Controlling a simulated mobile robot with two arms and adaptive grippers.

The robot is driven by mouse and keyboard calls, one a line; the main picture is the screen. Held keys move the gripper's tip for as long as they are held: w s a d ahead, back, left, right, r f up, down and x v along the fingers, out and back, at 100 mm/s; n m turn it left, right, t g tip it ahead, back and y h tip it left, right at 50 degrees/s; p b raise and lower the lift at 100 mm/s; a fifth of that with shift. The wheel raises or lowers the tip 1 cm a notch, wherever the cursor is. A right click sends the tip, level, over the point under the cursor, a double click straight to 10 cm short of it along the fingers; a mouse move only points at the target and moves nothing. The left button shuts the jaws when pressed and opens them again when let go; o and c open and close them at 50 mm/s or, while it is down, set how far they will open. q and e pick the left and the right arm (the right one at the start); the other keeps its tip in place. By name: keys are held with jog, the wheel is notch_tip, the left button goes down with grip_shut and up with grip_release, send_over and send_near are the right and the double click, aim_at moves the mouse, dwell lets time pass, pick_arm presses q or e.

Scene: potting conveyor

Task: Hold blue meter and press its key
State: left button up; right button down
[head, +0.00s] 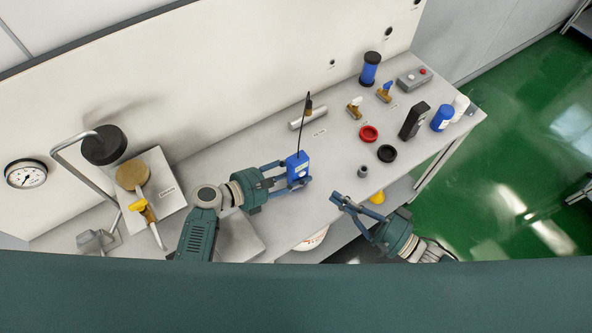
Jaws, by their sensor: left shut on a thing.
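The blue meter (297,163), a small blue box with a thin black probe pointing up, is upright at the middle of the bench. My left gripper (299,178) reaches in from the left and is shut on the meter's lower part. The meter's key is too small to make out. Its base is partly hidden by the fingers. My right gripper (357,197) is to the right of the meter and nearer the bench's front edge. It is apart from the meter, with its fingers spread and nothing between them.
Behind the meter lies a silver cylinder (308,118). A small grey part (362,171) lies near my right gripper.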

aim_at(302, 174)
dwell(0.6)
jog(key=a+h, duration=0.1)
jog(key=a, duration=0.1)
jog(key=a+f+h, duration=0.1)
jog(key=a, duration=0.2)
jog(key=a+h, duration=0.1)
jog(key=a, duration=0.2)
jog(key=shift+s+a+f+h, duration=0.2)
jog(key=shift+s+f+h, duration=0.05)
jog(key=shift+f+h, duration=0.15)
jog(key=shift+a+r+h, duration=0.1)
jog(key=shift+a+h, duration=0.25)
jog(key=shift+h, duration=0.15)
jog(key=shift+s+r+m+g+h, duration=0.15)
jog(key=shift+m+g+h, duration=0.15)
jog(key=shift+h, duration=0.3)
jog(key=shift+s+d+r+h, duration=0.15)
jog(key=shift+d+r+h, duration=0.1)
jog(key=shift+h, duration=0.25)
jog(key=s+d+r+m+g+h, duration=0.1)
jog(key=s+d+r+h, duration=0.1)
jog(key=d+h, duration=0.2)
jog(key=shift+s+d+g+h, duration=0.3)
jog(key=shift+s+d, duration=0.1)
jog(key=shift+d, duration=0.7)
jog(key=shift+w+a, duration=0.1)
